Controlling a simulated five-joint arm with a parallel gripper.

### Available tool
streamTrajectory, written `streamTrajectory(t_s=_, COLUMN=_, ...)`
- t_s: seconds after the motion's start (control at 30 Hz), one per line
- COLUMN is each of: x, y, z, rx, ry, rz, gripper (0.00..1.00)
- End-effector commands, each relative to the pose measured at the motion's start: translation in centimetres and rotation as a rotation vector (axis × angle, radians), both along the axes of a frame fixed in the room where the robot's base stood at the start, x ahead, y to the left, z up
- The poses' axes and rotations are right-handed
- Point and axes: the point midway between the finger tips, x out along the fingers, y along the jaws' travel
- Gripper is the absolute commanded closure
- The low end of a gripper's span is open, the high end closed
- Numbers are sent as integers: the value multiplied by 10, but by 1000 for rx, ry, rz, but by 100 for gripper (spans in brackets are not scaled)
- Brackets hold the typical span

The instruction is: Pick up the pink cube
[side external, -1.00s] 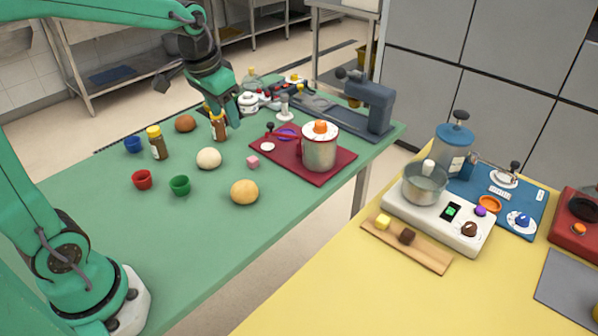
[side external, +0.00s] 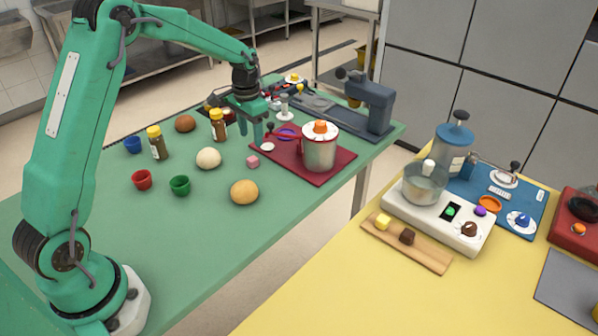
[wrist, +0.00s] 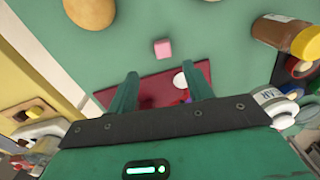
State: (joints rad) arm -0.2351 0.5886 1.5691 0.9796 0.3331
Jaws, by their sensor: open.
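The small pink cube (side external: 253,161) lies on the green table, just left of the dark red mat (side external: 331,176). In the wrist view the pink cube (wrist: 162,47) sits beyond the fingertips, near the mat's edge, with nothing touching it. My gripper (side external: 252,135) is above the table, behind the cube and near the mat's back left corner. In the wrist view my gripper (wrist: 167,80) shows two green fingers, spread apart with nothing held between them.
Bare table surrounds the cube.

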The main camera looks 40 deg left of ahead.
Motion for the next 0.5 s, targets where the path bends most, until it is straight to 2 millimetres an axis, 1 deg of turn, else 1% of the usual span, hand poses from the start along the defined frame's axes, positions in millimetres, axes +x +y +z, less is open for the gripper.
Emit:
streamTrajectory(t_s=0.07, x=1, y=1, z=-4, rx=-1, ry=5, rz=-1, gripper=49)
streamTrajectory(t_s=0.27, x=1, y=2, z=-6, rx=-1, ry=5, rz=-1, gripper=49)
streamTrajectory(t_s=0.5, x=1, y=2, z=-24, rx=-1, ry=6, rz=-1, gripper=49)
